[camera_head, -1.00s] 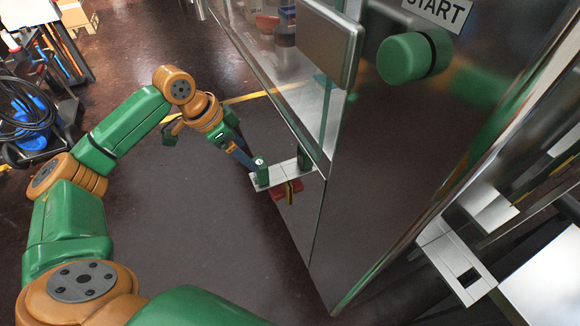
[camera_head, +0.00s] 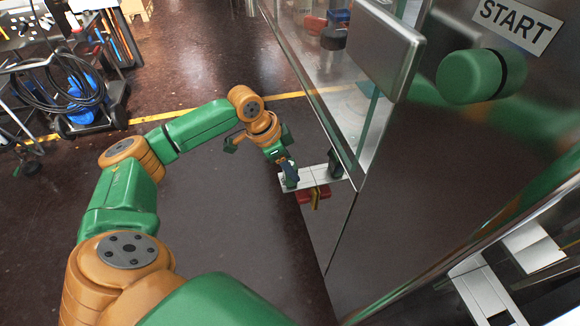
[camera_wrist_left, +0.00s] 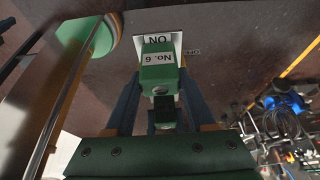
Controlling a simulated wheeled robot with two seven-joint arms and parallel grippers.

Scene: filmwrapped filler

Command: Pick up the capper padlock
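A small green block labelled "No. 6" (camera_wrist_left: 158,75), which looks like the capper padlock, sits in front of a white plate marked "ON" in the left wrist view. In the head view it shows as a green piece (camera_head: 291,182) at the left end of the narrow white plate (camera_head: 318,175). My left gripper (camera_head: 289,168) is at this block. In the wrist view its blue fingers (camera_wrist_left: 158,88) straddle the block and look open, with no clear grip. The block's shackle cannot be made out. My right gripper is not in view.
A steel machine cabinet with a glass window (camera_head: 340,95) and a green START button (camera_head: 470,76) stands at the right. A red and yellow part (camera_head: 314,196) hangs below the plate. A cart with black hose (camera_head: 62,85) stands far left. The floor between is clear.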

